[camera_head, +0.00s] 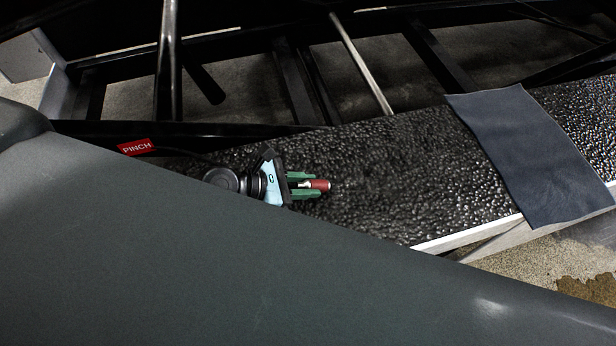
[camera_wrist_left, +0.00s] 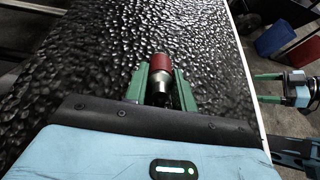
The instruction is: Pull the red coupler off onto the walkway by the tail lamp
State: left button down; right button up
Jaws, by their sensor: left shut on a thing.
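The red coupler (camera_head: 320,185) has a red sleeve and a bright metal end. My left gripper (camera_head: 307,187) has green fingers shut on it, one on each side. In the left wrist view the coupler (camera_wrist_left: 161,63) sticks out past the fingertips, its metal part between the fingers. It is over the black, pebbled walkway (camera_head: 390,180); whether it touches the surface I cannot tell. My right gripper (camera_wrist_left: 262,88) shows at the right edge of the left wrist view, green fingers apart and empty, away from the walkway. I cannot make out a tail lamp.
A dark grey cloth (camera_head: 530,150) lies across the walkway at right, hanging over its pale edge. A red PINCH label (camera_head: 136,147) is at left on the dark frame. Black bars and struts run behind. Bare walkway lies between coupler and cloth. A blue bin (camera_wrist_left: 275,38) stands beyond.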

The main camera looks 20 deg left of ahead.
pick_arm(q)
jog(key=shift+f, duration=0.15)
jog(key=c, duration=1.1)
grip_release()
jog(key=shift+a, duration=0.1)
jog(key=shift+v, duration=3.85)
jog(key=shift+s, duration=0.1)
